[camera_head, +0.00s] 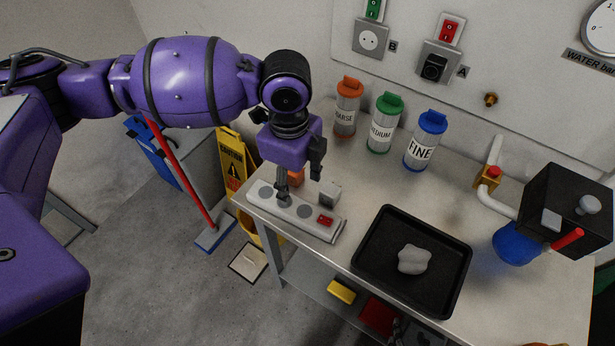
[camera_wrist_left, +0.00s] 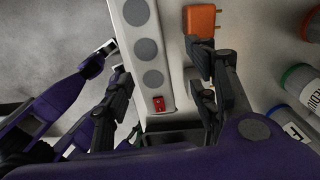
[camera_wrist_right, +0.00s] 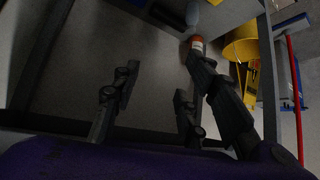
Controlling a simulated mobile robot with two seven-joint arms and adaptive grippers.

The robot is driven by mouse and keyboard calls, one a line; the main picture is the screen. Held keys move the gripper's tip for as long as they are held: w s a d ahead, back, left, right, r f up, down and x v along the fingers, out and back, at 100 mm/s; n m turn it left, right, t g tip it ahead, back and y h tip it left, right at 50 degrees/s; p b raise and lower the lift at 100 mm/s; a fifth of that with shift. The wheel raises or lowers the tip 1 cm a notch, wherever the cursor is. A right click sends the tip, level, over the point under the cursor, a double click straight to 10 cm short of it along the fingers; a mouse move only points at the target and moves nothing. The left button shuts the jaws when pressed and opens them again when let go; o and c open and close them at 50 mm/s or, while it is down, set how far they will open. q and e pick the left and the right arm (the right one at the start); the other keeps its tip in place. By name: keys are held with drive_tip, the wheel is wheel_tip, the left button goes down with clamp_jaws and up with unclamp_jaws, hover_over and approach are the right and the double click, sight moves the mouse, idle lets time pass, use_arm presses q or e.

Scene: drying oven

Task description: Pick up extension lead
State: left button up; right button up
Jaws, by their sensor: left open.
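The extension lead (camera_head: 300,214) is a white bar with round grey sockets and a red switch, lying along the table's left edge. My left gripper (camera_head: 300,178) is open just above it, pointing down. In the left wrist view the lead (camera_wrist_left: 150,58) runs between the spread fingers of my left gripper (camera_wrist_left: 163,95), with nothing clamped; contact cannot be told.
An orange plug (camera_wrist_left: 201,20) lies close beside the lead and a grey block (camera_head: 330,193) stands at its far side. A black tray (camera_head: 453,247) with a white lump is to the right. Orange (camera_head: 347,108), green (camera_head: 384,123) and blue (camera_head: 425,142) lidded jars stand behind.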

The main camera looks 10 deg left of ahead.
sight(292, 205)
use_arm(q)
drive_tip(key=shift+s+a+f, duration=0.2)
drive_tip(key=shift+s+f, duration=0.1)
drive_tip(key=shift+s, duration=0.1)
drive_tip(key=shift+s+f, duration=0.3)
drive_tip(key=shift+f, duration=0.25)
drive_tip(key=shift+s+f, duration=0.3)
drive_tip(key=shift+f, duration=0.2)
wheel_tip(292, 205, down, 4)
drive_tip(key=shift+f, duration=0.25)
drive_tip(key=shift+w+f, duration=0.1)
drive_tip(key=shift+f, duration=0.05)
drive_tip(key=c, duration=1.2)
use_arm(e)
drive_tip(key=s, duration=0.2)
drive_tip(key=f, duration=0.1)
drive_tip(key=shift+s+d+f, duration=0.1)
drive_tip(key=shift+s+d, duration=0.15)
drive_tip(key=shift+s, duration=0.15)
